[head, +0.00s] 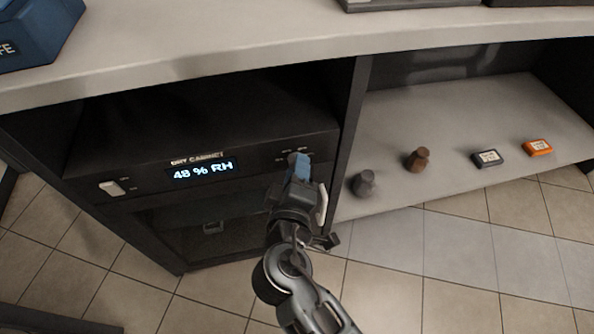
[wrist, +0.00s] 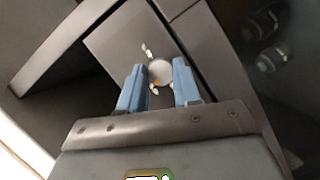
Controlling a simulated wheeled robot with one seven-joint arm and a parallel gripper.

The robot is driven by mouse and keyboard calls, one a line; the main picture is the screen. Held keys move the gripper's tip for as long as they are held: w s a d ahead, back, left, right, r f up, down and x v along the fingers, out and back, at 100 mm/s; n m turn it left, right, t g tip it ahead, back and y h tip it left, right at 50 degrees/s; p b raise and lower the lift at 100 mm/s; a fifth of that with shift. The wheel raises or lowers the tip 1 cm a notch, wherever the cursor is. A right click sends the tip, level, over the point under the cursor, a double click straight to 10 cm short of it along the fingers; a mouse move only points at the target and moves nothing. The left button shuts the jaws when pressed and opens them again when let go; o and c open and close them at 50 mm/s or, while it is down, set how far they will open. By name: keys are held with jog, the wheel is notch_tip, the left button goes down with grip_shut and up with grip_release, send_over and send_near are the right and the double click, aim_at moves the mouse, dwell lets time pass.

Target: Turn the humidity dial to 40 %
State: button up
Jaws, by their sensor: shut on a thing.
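The dry cabinet (head: 150,188) stands under the counter at the left. Its lit display (head: 203,171) reads "48 % RH". My gripper (head: 299,168) is at the right end of the cabinet's front panel and covers the dial in the head view. In the wrist view the round pale dial (wrist: 160,71), with a small orange mark, sits between the tips of my gripper's blue fingers (wrist: 159,80). The fingers are shut on the dial. Pale marks lie around the dial on the panel.
A white switch (head: 112,188) is at the panel's left end. On the shelf to the right stand a grey weight-like object (head: 364,183), a brown one (head: 418,160), a dark labelled box (head: 487,158) and an orange one (head: 538,147). A blue case (head: 40,35) sits on the counter (head: 220,45).

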jog(key=o, duration=1)
jog(key=shift+o, duration=0.2)
jog(key=shift+s, duration=0.1)
jog(key=v, duration=0.7)
jog(key=shift+s+p, duration=0.35)
jog(key=shift+p, duration=0.1)
